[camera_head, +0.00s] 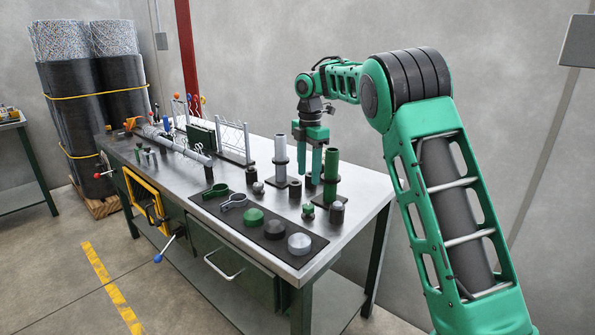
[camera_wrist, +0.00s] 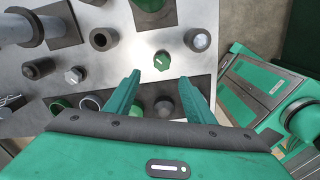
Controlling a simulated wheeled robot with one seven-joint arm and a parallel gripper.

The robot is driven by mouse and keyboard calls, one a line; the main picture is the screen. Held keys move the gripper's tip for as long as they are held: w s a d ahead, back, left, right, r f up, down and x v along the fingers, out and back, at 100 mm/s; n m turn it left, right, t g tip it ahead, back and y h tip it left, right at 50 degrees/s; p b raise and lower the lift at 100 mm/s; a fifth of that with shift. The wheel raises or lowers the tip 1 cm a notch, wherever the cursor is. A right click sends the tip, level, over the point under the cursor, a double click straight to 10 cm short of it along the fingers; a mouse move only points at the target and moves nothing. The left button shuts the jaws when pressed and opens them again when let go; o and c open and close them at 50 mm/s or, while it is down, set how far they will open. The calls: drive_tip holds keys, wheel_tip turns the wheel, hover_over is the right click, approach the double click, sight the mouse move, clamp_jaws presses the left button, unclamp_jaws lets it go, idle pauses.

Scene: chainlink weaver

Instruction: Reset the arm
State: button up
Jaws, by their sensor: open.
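My gripper (camera_head: 309,177) hangs down over the right part of the steel workbench (camera_head: 355,212), with its two green fingers apart and nothing between them. In the head view it is between a grey upright post (camera_head: 280,158) and a green upright post (camera_head: 331,174). In the wrist view the open fingers (camera_wrist: 160,82) point towards a green knob with a white mark (camera_wrist: 162,60), which stands on the bench beyond the tips. My arm reaches in from the right of the head view. The exact height of the fingertips above the bench is hard to tell.
A dark mat (camera_head: 222,215) holds ring clamps (camera_head: 234,201) and green (camera_head: 253,217), dark (camera_head: 275,229) and light grey (camera_head: 299,243) caps. Short black cylinders (camera_head: 337,212) stand nearby.

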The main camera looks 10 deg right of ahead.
drive_tip(key=s+d+r+m, duration=0.2)
drive_tip(key=s+d+m, duration=0.5)
drive_tip(key=s, duration=0.3)
drive_tip(key=s+d+r+m, duration=0.2)
drive_tip(key=s+d+m, duration=0.45)
drive_tip(key=s, duration=0.45)
drive_tip(key=s+d+f+m, duration=0.1)
drive_tip(key=s+f+m, duration=0.2)
drive_tip(key=s, duration=0.7)
drive_tip(key=s+d+f+m, duration=0.1)
drive_tip(key=s+f+m, duration=0.2)
drive_tip(key=s+m, duration=0.3)
drive_tip(key=s+d+f+m, duration=0.1)
drive_tip(key=s+f+m, duration=0.2)
drive_tip(key=s, duration=1.1)
drive_tip(key=m, duration=0.2)
drive_tip(key=shift+d+f+m, duration=0.25)
drive_tip(key=shift+d+m, duration=0.1)
drive_tip(key=shift+d, duration=0.05)
drive_tip(key=shift+w, duration=0.1)
